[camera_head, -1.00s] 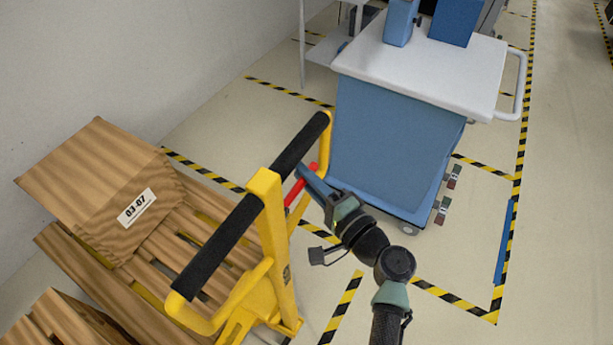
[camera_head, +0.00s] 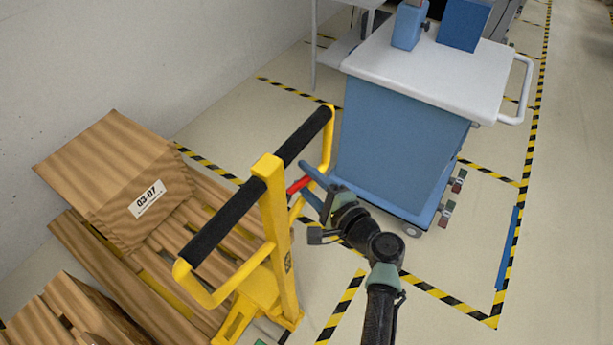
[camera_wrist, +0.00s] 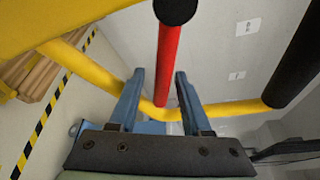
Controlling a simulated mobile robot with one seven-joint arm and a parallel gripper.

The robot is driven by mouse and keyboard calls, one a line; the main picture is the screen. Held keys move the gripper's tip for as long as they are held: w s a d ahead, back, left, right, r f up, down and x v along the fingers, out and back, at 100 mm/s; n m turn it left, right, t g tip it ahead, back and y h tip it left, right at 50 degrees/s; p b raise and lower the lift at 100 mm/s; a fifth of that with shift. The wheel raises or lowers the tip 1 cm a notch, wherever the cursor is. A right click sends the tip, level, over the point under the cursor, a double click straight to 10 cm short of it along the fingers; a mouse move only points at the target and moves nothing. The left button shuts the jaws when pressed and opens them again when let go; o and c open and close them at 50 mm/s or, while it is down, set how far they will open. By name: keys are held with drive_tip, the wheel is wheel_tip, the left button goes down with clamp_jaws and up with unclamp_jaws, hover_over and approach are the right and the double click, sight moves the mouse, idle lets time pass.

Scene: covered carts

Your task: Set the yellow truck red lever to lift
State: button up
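The yellow truck (camera_head: 280,235) stands at the middle left of the head view, with a black-gripped handle loop. Its red lever (camera_head: 298,185) sticks out beside the upright, just below the handle, partly hidden. In the wrist view the red lever (camera_wrist: 168,60) runs from a black round end at the top down between my fingers. My gripper (camera_head: 306,181) is at the lever from the right. Its two blue fingers, also in the wrist view (camera_wrist: 157,84), are apart, one on each side of the lever, with gaps visible. The lever's base is hidden.
The black handle grip (camera_head: 235,212) and yellow handle bars (camera_head: 328,145) are close to my gripper. A blue cart (camera_head: 395,145) with a white top stands behind. Open floor lies at right.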

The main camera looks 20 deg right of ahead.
drive_tip(key=b+v, duration=0.2)
drive_tip(key=v, duration=1.1)
idle(0.4)
